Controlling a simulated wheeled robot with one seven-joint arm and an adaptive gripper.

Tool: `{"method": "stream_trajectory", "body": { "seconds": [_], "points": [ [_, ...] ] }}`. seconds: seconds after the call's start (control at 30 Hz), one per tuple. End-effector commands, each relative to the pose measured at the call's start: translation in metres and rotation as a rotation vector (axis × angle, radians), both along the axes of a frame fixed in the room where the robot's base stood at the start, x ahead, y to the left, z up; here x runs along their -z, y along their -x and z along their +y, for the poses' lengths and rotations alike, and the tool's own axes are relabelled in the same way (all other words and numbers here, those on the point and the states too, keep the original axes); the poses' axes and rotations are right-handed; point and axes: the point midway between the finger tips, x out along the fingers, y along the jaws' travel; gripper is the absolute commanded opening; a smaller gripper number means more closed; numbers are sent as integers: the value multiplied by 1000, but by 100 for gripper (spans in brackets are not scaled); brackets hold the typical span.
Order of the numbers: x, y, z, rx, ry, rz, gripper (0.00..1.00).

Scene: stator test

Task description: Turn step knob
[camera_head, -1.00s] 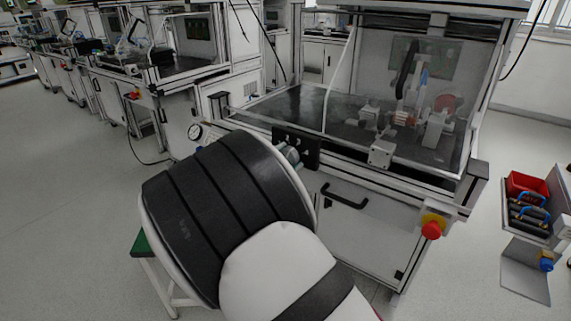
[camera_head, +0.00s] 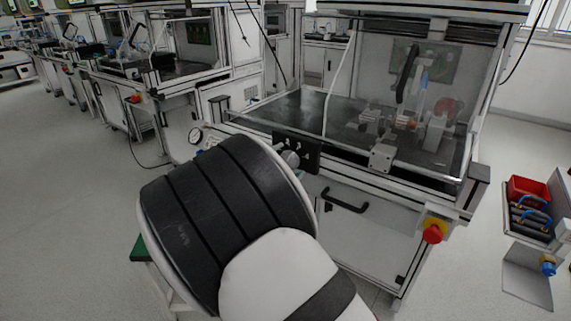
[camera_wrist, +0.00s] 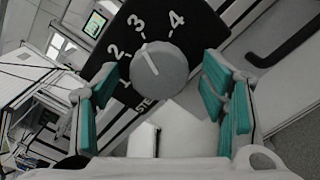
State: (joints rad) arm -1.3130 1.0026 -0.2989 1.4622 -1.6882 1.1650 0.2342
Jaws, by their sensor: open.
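The step knob (camera_wrist: 158,72) is a round grey dial on a black panel (camera_wrist: 205,28) with white numbers 1 to 4 and a partly hidden "STE" label. Its white pointer line points up and left, roughly toward the 3. In the wrist view my gripper (camera_wrist: 153,94) is open, with one teal-padded finger on each side of the knob. The fingers look apart from it, and nothing is held. In the head view the black panel (camera_head: 310,153) is on the front of the workstation, and my arm hides most of the gripper.
The workstation (camera_head: 375,225) has a black handle (camera_head: 344,201) below the panel and a red emergency button (camera_head: 433,233) at the right. A pressure gauge (camera_head: 195,136) is to the left. A red bin (camera_head: 529,188) stands far right. Open floor lies left.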

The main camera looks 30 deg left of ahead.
Motion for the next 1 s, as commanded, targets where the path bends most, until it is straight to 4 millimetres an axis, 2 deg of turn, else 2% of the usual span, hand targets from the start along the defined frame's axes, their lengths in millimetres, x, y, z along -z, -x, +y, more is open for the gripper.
{"method": "stream_trajectory", "body": {
  "seconds": [0.17, 0.4, 0.6, 0.8, 1.0],
  "points": [
    [0, 22, 3, -4, -1, 2, 66],
    [0, 70, 7, -4, -1, 1, 66],
    [0, 103, 9, -2, 0, 1, 66],
    [0, 117, 9, 0, 0, 0, 66],
    [0, 118, 9, 0, 0, 0, 66]
  ]
}}
